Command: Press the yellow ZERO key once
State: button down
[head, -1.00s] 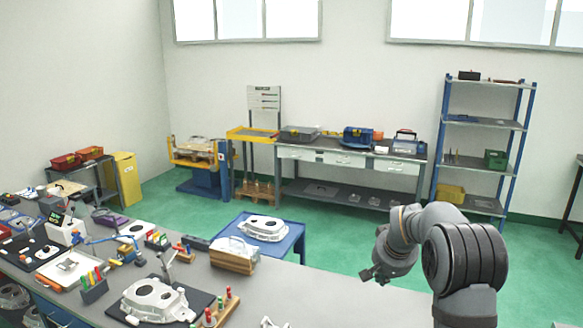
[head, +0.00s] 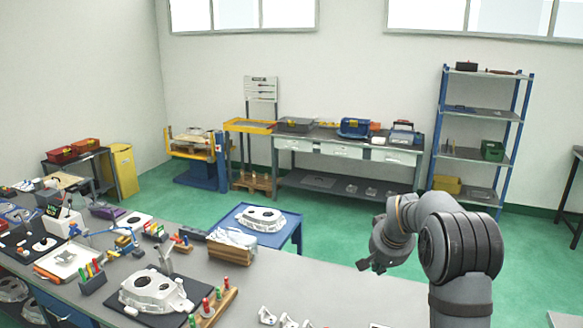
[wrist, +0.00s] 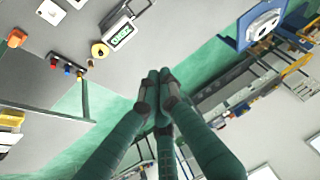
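No yellow ZERO key can be made out in any view. In the wrist view a white-framed device with a green-lit display (wrist: 122,36) lies at the upper middle; its keys are too small to tell. In the head view a white unit with a dark screen (head: 62,222) stands at the far left of the grey bench; I cannot tell if it is the same device. My gripper (head: 370,266) hangs at the right, over the green floor beyond the bench, well away from that unit. In the wrist view the fingers of my gripper (wrist: 158,76) meet, with nothing visible between them.
The grey bench (head: 275,275) holds a large casting (head: 152,291), red and green pegs in a wooden stand (head: 213,306) and several small parts. A blue cart (head: 290,232) with another casting stands behind it. A blue shelf rack (head: 480,155) stands at the back right.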

jog(key=s+f+n+g+b, duration=0.1)
jog(key=s+f+b, duration=0.35)
jog(key=f, duration=0.65)
jog(key=s+f+n+g+b, duration=0.25)
jog(key=s+f, duration=0.25)
jog(key=f, duration=0.5)
jog(key=s+f+n+g+b, duration=0.1)
jog(key=s+f+b, duration=0.3)
jog(key=f, duration=0.7)
jog(key=a+f+n+t+y, duration=0.1)
jog(key=a+f+n+t, duration=0.2)
jog(key=n, duration=0.6)
jog(key=w+a+r+n+t+y, duration=0.2)
jog(key=w+a+r+n+t, duration=0.2)
jog(key=n, duration=0.7)
jog(key=w+a+r, duration=0.2)
jog(key=w+r, duration=0.1)
jog(key=w, duration=0.1)
jog(key=shift+a+r+n+y, duration=0.2)
jog(key=shift+a+n+y, duration=0.1)
jog(key=shift+n, duration=0.05)
